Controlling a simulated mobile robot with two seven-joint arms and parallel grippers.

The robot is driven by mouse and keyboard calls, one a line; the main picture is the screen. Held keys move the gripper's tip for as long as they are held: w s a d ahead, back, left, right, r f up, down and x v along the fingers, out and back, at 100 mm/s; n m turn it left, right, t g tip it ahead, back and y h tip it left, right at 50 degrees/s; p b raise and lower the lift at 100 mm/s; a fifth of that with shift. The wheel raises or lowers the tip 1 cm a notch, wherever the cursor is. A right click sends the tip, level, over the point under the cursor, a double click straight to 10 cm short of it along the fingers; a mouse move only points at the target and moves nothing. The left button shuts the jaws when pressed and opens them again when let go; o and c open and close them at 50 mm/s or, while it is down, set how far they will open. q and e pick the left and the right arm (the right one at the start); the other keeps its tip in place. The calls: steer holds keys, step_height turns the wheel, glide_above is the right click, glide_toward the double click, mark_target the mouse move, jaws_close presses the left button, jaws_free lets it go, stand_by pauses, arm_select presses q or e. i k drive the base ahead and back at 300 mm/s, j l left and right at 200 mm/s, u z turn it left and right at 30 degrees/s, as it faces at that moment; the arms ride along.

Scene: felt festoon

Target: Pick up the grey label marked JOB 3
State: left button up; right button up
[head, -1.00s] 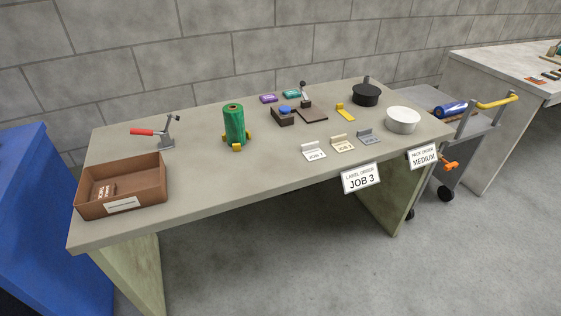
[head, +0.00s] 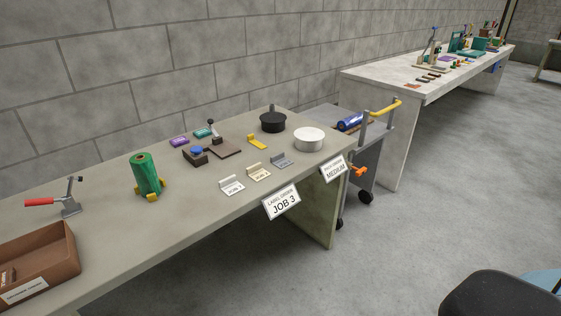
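Three small L-shaped labels stand in a row near the front edge of the table in the head view. The grey label (head: 282,161) is the right one; its print is too small to read surely. A cream label (head: 258,173) stands in the middle and a white label (head: 231,186) on the left. A sign reading LABEL ORDER JOB 3 (head: 281,202) hangs on the table's front edge below them. Neither of my grippers is in view.
The table (head: 130,238) also bears a brown box (head: 62,262), a red-handled clamp (head: 62,204), a green roll (head: 145,173), a white round dish (head: 309,138) and a black pot (head: 272,122). A cart (head: 371,150) stands right of it.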

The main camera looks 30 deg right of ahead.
mark_target(279, 160)
steer(key=i+l, duration=0.15)
steer(key=i, duration=1.05)
steer(key=i+z, duration=0.15)
steer(key=z, duration=2.25)
